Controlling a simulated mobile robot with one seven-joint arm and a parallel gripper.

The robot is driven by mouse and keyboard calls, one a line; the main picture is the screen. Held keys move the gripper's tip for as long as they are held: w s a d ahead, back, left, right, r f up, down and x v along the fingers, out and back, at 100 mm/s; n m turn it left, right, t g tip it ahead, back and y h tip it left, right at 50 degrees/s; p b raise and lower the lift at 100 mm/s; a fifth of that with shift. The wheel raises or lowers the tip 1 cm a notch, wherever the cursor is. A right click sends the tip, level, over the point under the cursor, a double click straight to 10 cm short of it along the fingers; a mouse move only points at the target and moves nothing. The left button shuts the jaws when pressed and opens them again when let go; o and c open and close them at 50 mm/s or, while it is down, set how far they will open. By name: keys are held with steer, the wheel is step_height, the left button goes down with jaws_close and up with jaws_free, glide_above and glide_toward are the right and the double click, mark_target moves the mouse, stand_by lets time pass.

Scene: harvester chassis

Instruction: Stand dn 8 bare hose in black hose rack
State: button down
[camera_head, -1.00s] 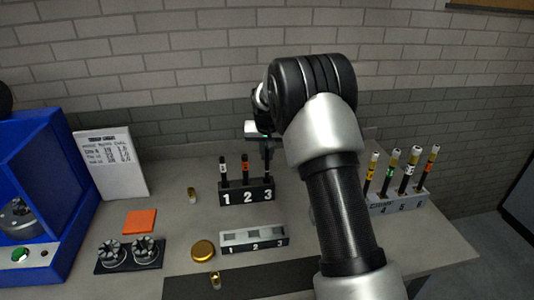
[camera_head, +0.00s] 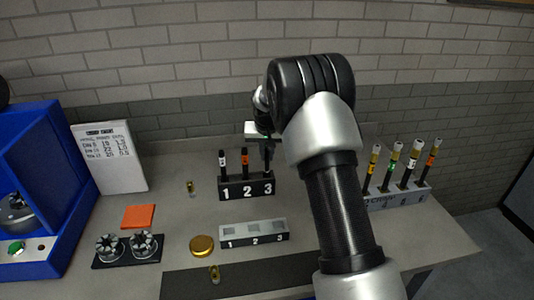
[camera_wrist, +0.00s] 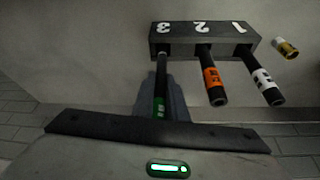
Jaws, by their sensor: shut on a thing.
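The black hose rack (camera_head: 262,189), numbered 1, 2, 3, stands mid-bench; it also shows upside down in the wrist view (camera_wrist: 182,46). My gripper (camera_head: 267,148) is above its slot 3. In the wrist view, my gripper (camera_wrist: 161,102) is shut on a dark hose with a green band (camera_wrist: 161,76). The hose is upright and its lower end meets the rack at slot 3, seemingly in it. The size print is too small to read. A white-banded hose (camera_head: 223,164) stands in slot 1 and an orange-banded hose (camera_head: 245,163) in slot 2.
A grey numbered block (camera_head: 254,240) lies in front of the rack. At right, a pale rack (camera_head: 425,195) holds several hoses with brass-coloured ends. A brass fitting (camera_head: 190,187), gold disc (camera_head: 202,246), orange pad (camera_head: 138,216) and blue machine (camera_head: 45,190) are at left.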

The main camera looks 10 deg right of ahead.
mark_target(267, 163)
steer(key=shift+f+b, duration=1.75)
steer(key=shift+f, duration=0.95)
steer(key=c, duration=1.7)
jaws_free()
steer(key=v, duration=1.7)
steer(key=shift+r, duration=0.25)
steer(key=shift+r, duration=0.1)
